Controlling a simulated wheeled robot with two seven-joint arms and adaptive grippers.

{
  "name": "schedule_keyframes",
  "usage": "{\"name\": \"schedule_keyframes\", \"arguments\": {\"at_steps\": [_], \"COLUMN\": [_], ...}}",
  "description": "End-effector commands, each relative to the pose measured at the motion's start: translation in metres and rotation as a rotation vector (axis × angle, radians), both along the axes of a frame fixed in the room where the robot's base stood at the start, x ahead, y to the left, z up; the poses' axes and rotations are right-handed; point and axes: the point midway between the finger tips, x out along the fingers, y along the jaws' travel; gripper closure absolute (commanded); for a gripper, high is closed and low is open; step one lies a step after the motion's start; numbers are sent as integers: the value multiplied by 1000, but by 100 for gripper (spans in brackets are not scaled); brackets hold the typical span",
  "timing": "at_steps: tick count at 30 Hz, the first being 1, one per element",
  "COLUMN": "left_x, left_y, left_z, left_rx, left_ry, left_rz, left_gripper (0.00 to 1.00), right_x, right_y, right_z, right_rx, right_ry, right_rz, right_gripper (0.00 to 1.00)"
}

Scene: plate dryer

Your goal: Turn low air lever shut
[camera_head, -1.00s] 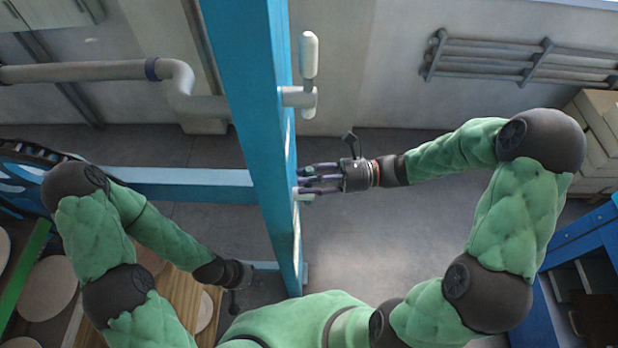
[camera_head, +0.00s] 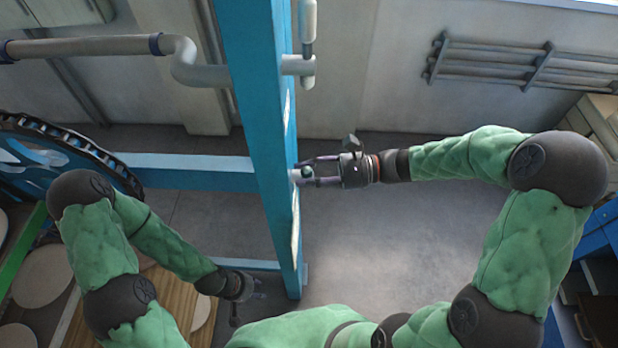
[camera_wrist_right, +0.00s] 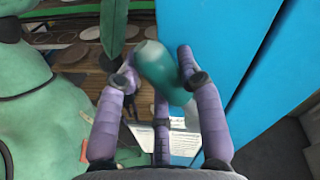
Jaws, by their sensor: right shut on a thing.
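The low air lever (camera_head: 298,176) is on the blue post, partly hidden by my right gripper's fingers. In the right wrist view its rounded handle (camera_wrist_right: 160,68), teal with a paler end, lies tilted between the fingers. My right gripper (camera_head: 312,172) reaches in from the right and is shut on this handle, close beside the post. Its purple fingers (camera_wrist_right: 158,75) are on both sides of the handle in the wrist view. My left gripper (camera_head: 252,287) hangs low at the left of the post, away from the lever; its finger opening is unclear.
The blue post (camera_head: 256,110) stands upright in the middle, with a blue crossbar (camera_head: 190,173) to its left. A second, white lever (camera_head: 307,25) is higher on the post. Round plates (camera_head: 42,275) lie at lower left. The floor right of the post is clear.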

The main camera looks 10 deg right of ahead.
Motion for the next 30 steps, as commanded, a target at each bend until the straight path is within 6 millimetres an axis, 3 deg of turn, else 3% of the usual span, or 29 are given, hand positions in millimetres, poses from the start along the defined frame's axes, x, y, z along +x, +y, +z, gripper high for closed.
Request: {"name": "schedule_keyframes", "arguments": {"at_steps": [12, 30], "left_x": [0, 0], "left_y": [0, 0], "left_z": [-63, -155], "left_rx": [0, 0], "left_ry": [0, 0], "left_rz": [0, 0], "left_gripper": [62, 62], "right_x": [-21, -33], "right_y": [6, 10], "right_z": [-27, -59], "right_rx": [-107, -232], "right_ry": [-384, -814], "right_rz": [2, 3], "right_gripper": [100, 100]}}
